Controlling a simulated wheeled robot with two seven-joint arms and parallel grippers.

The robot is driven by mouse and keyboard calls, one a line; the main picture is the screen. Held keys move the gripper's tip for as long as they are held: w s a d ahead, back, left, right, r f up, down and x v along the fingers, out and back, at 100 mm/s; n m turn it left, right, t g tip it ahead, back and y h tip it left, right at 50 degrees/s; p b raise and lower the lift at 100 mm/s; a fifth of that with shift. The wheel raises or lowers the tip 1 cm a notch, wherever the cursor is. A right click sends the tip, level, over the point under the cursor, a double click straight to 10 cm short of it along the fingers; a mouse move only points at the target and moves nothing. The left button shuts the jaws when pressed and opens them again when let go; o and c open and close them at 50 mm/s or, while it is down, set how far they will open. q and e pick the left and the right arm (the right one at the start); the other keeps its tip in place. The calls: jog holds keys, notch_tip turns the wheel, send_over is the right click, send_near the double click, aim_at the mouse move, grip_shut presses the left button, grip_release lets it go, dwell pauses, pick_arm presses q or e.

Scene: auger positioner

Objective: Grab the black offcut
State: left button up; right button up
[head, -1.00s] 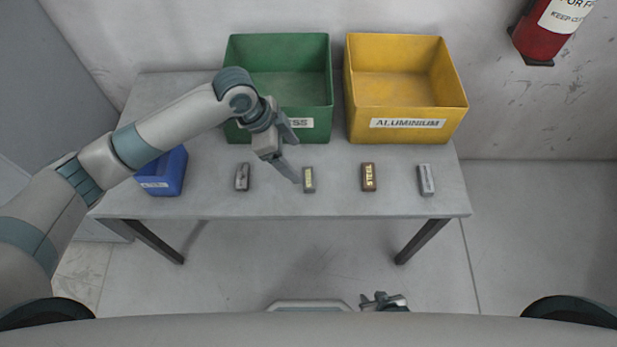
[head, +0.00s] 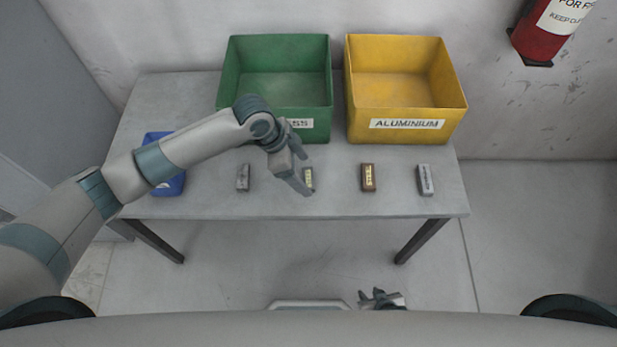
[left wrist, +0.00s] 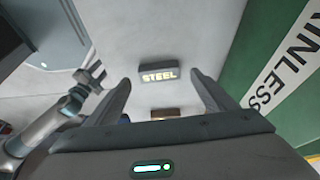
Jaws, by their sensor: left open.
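A dark grey to black offcut (head: 309,174) with a yellow STEEL label lies on the table below my left gripper (head: 300,186). In the left wrist view the same dark offcut (left wrist: 158,73) lies ahead, between the lines of the two fingers. My left gripper (left wrist: 158,92) is open and empty, above the table and apart from the offcut. In the head view its fingers partly cover the offcut. My right gripper (head: 378,297) is low at the bottom of the head view, its fingers apart and empty.
Other offcuts lie in a row: a grey one (head: 243,178), a brown one (head: 368,178) and a light grey one (head: 425,180). A green bin (head: 275,50) and a yellow ALUMINIUM bin (head: 405,90) stand behind. A blue bin (head: 172,184) is left, partly behind my arm.

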pick_arm(q)
jog(key=shift+x, duration=1.25)
jog(key=shift+c, duration=0.7)
jog(key=c, duration=1.3)
jog(key=shift+r, duration=0.45)
notch_tip(320, 180, up, 3)
jog(key=shift+r, duration=0.25)
jog(key=shift+s+d+r+b, duration=0.15)
jog(key=shift+s+d+r, duration=0.95)
jog(key=shift+s, duration=0.55)
jog(key=shift+s+d+r+b, duration=0.1)
jog(key=shift+s+d+r, duration=0.95)
jog(key=shift+s, duration=0.65)
jog(key=shift+s+d+r+b, duration=0.15)
jog(key=shift+s+d+r, duration=0.95)
jog(key=shift+s, duration=0.55)
pick_arm(e)
jog(key=shift+s+d+f, duration=0.1)
jog(key=shift+f, duration=0.1)
pick_arm(q)
jog(key=shift+a, duration=0.15)
